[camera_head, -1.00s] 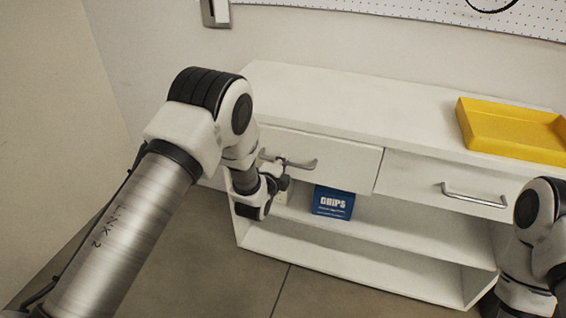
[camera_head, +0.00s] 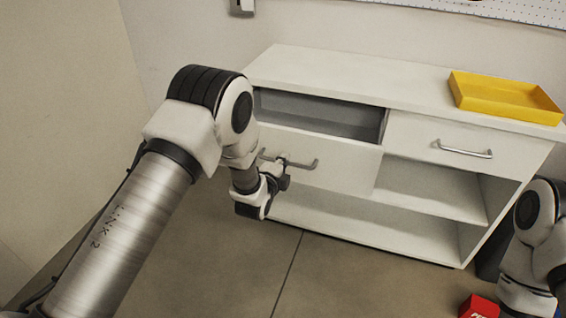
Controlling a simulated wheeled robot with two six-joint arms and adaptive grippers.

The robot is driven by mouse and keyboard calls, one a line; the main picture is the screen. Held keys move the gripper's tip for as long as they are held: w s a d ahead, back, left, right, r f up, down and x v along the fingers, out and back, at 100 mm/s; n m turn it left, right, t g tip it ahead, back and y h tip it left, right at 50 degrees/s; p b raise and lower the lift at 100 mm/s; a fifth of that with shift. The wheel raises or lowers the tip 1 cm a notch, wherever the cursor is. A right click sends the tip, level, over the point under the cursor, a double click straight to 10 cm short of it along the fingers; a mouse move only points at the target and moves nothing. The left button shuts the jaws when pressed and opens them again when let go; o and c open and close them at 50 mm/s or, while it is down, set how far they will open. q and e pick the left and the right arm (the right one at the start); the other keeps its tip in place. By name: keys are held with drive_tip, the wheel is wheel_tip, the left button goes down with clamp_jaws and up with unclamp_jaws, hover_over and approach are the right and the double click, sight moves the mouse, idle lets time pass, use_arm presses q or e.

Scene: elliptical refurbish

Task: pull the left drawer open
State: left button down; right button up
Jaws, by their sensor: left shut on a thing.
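The left drawer (camera_head: 335,166) of the white cabinet stands out from the cabinet, and its dark inside shows behind the front panel. Its grey bar handle (camera_head: 306,165) is on the front panel. My left gripper (camera_head: 284,166) is at the handle's left part and shut on it. My left arm hides the drawer's left end and part of the handle. My right gripper is not in view; only part of my right arm shows at the right edge.
The right drawer (camera_head: 408,143) is closed, with its own handle (camera_head: 464,149). A yellow tray (camera_head: 505,108) sits on the white cabinet top (camera_head: 360,75). Open shelves lie below the drawers. A red box (camera_head: 480,307) is on the floor near my right arm. The floor in front is largely clear.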

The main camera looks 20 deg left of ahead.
use_arm(q)
drive_tip(key=shift+s, duration=0.25)
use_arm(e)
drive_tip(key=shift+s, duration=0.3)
use_arm(q)
drive_tip(key=c, duration=1.2)
unclamp_jaws()
drive_tip(key=v, duration=1.2)
drive_tip(key=shift+f, duration=0.1)
